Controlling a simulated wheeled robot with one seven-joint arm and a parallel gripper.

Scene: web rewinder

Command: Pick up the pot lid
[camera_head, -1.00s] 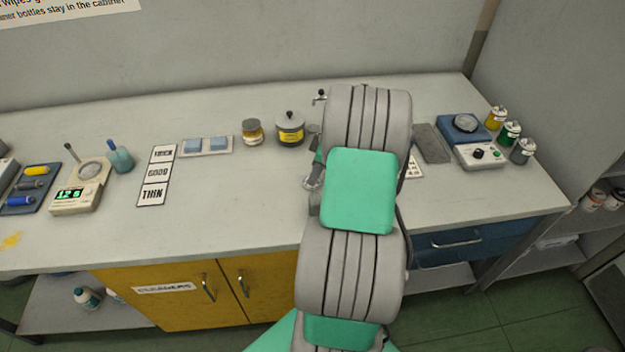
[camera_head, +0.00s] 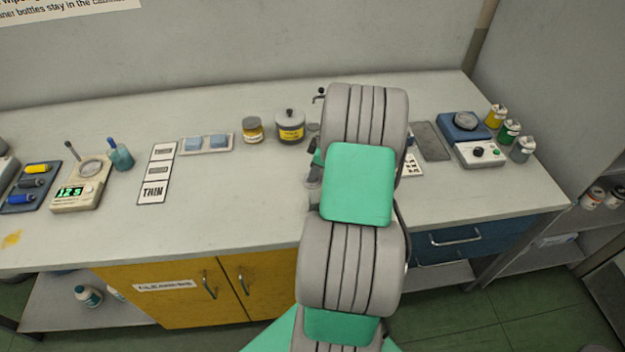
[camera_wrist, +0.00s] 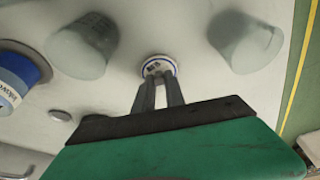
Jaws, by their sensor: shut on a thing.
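My gripper (camera_wrist: 160,88) shows in the wrist view, its two dark fingers close together. Their tips meet a small round white piece with a blue rim and dark print (camera_wrist: 158,66); I cannot tell whether this is the pot lid, or whether it is clear of the surface below. In the head view my arm hides most of the gripper. A dark grey pot with a yellow label (camera_head: 290,131) stands on the bench, left of my arm. A grey lid with a black knob (camera_head: 289,113) sits on that pot, apart from the gripper.
An amber jar (camera_head: 253,131) stands left of the pot. In the wrist view, blurred translucent cups (camera_wrist: 84,45) (camera_wrist: 245,42) flank the fingers, and a blue container (camera_wrist: 18,75) is at left. The bench front (camera_head: 240,215) left of my arm is clear.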

